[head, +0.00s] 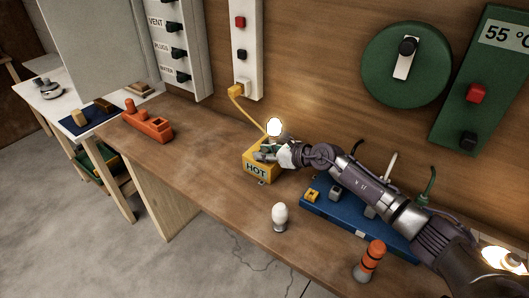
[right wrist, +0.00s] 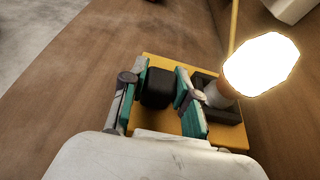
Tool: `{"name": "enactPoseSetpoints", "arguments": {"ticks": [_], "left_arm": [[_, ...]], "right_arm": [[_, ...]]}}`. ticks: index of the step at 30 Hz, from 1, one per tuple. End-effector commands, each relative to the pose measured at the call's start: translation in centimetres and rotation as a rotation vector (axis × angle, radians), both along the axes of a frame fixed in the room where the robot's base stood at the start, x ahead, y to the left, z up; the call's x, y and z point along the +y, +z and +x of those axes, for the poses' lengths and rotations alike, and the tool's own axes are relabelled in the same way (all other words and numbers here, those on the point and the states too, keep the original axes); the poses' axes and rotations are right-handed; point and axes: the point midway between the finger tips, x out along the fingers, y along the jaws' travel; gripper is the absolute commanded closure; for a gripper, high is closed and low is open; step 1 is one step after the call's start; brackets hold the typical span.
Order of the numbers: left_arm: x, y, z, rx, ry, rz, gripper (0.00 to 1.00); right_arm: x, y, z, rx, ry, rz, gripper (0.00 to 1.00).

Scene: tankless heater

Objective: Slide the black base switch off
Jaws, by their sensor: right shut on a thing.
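The yellow base marked HOT (head: 256,168) stands on the wooden bench, with a lit bulb (head: 274,127) at its back; the bulb glows in the right wrist view too (right wrist: 262,65). The black base switch (right wrist: 157,88) sits on top of the base, beside the bulb socket. My right gripper (head: 268,153) reaches in from the right over the base. In the right wrist view its teal-padded fingers (right wrist: 163,92) stand on either side of the switch, shut on it. The gripper mostly hides the switch in the head view. My left gripper is not in view.
A yellow cord (head: 250,108) runs from the wall strip to the base. A white bulb (head: 280,216), an orange-banded cylinder (head: 370,258) and a blue tray (head: 318,213) are nearby. An orange tool (head: 150,121) lies left. Bench between it and the base is clear.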

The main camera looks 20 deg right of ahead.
Motion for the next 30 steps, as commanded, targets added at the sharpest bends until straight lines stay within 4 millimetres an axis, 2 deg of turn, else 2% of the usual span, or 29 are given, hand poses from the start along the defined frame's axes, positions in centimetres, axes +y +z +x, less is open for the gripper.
{"name": "enactPoseSetpoints", "arguments": {"ticks": [4, 9, 12, 20, 21, 26, 30], "left_arm": [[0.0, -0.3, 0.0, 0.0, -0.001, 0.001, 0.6], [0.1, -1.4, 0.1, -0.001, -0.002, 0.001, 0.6], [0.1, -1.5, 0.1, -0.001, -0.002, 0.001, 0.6], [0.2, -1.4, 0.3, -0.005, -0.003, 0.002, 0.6], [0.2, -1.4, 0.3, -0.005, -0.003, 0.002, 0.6], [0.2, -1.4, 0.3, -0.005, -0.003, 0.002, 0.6], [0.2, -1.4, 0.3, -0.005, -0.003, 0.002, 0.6]], "right_arm": [[0.3, -0.1, 0.5, 0.0, 0.0, 0.001, 1.0], [2.1, -0.2, 2.8, -0.003, -0.001, 0.003, 1.0], [2.7, -0.1, 3.5, -0.002, -0.001, 0.001, 1.0], [2.7, 0.1, 3.5, -0.003, -0.001, 0.001, 1.0], [2.7, 0.1, 3.5, -0.003, -0.001, 0.001, 0.69], [2.7, 0.1, 3.5, -0.002, -0.001, 0.001, 0.44], [2.7, 0.0, 3.5, -0.001, 0.0, 0.001, 0.44]]}}
